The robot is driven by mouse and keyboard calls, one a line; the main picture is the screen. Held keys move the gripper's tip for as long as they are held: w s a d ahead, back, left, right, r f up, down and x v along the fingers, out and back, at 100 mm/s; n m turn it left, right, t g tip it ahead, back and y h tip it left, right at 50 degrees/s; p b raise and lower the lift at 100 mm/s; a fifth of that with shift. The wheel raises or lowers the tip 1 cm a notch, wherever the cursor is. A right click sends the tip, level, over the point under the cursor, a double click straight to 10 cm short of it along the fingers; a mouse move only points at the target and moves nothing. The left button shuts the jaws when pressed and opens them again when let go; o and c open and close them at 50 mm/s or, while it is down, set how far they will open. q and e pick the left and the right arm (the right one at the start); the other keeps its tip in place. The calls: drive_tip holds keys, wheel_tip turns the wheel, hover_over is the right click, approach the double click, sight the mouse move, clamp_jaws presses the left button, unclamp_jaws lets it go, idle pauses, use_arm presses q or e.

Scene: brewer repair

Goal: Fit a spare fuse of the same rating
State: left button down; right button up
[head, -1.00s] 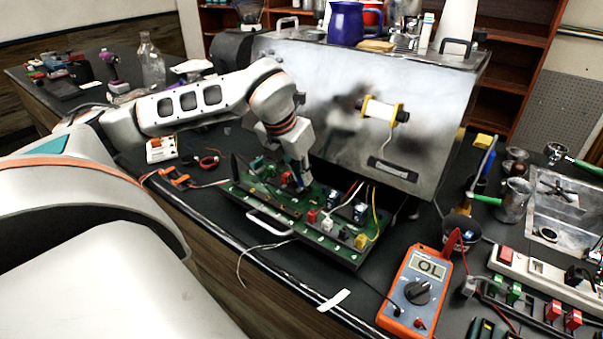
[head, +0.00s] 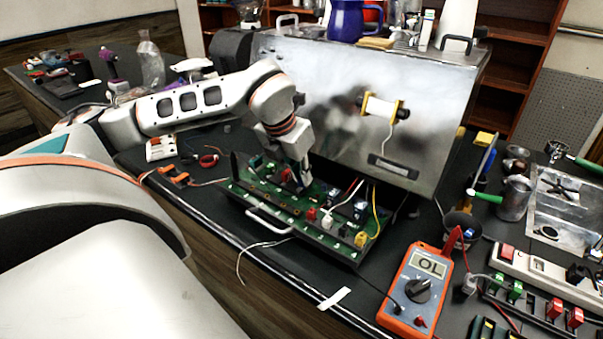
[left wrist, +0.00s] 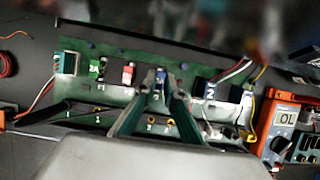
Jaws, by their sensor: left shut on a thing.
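The green circuit board (head: 245,188) lies in a pulled-out tray with a handle at the foot of the steel brewer. My left gripper (head: 303,184) reaches down to the board from above. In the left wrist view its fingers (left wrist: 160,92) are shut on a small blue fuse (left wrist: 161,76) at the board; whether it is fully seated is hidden. A rack at the front right holds green fuses (head: 515,290) and red fuses (head: 555,309). My right gripper is not in view.
An orange multimeter (head: 414,289) reading OL stands right of the tray. The steel brewer (head: 340,90) rises directly behind the board. Yellow and red wires cross the board's right part. A white strip (head: 334,298) lies on the bench before the tray.

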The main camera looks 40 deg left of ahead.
use_arm(q)
drive_tip(key=shift+f, duration=0.3)
idle(1.0)
drive_tip(key=c, duration=2)
unclamp_jaws()
drive_tip(key=shift+c, duration=0.2)
drive_tip(key=shift+r, duration=0.1)
drive_tip(key=v, duration=1.1)
drive_tip(key=shift+s+r, duration=0.25)
drive_tip(key=shift+r, duration=0.1)
